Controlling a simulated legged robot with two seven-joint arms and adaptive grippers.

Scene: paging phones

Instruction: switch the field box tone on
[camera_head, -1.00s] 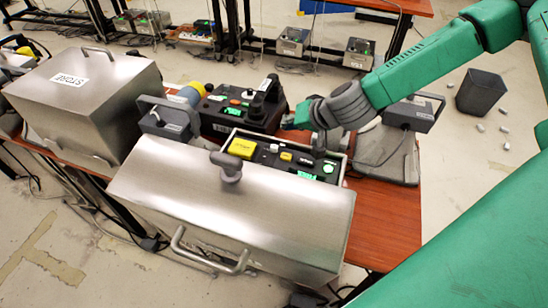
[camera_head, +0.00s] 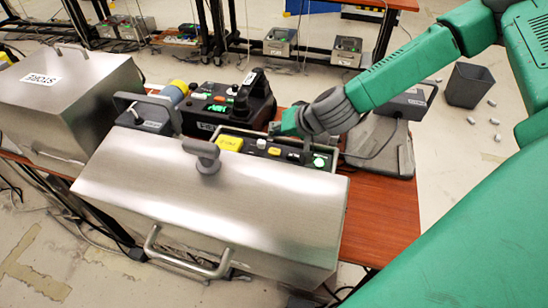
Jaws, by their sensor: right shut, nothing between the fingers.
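No label reading "field box" is legible. A control panel (camera_head: 245,148) with a yellow label, small coloured caps and a lit green button (camera_head: 319,161) sits behind a large steel cover (camera_head: 215,205), whose edge hides its near part. A black unit (camera_head: 240,106) with a lit green display stands behind it. My right gripper (camera_head: 286,136) is shut and empty over the panel's right part, covering some of it. I cannot tell whether it touches a control. My left gripper is not in view.
The steel cover has a grey knob (camera_head: 205,156) on top and a front handle (camera_head: 187,254). A STORE box (camera_head: 55,108) stands at left. A grey handset (camera_head: 405,103) and stand are right of my gripper. Bare tabletop (camera_head: 380,215) shows at right. A bin (camera_head: 469,85) stands on the floor.

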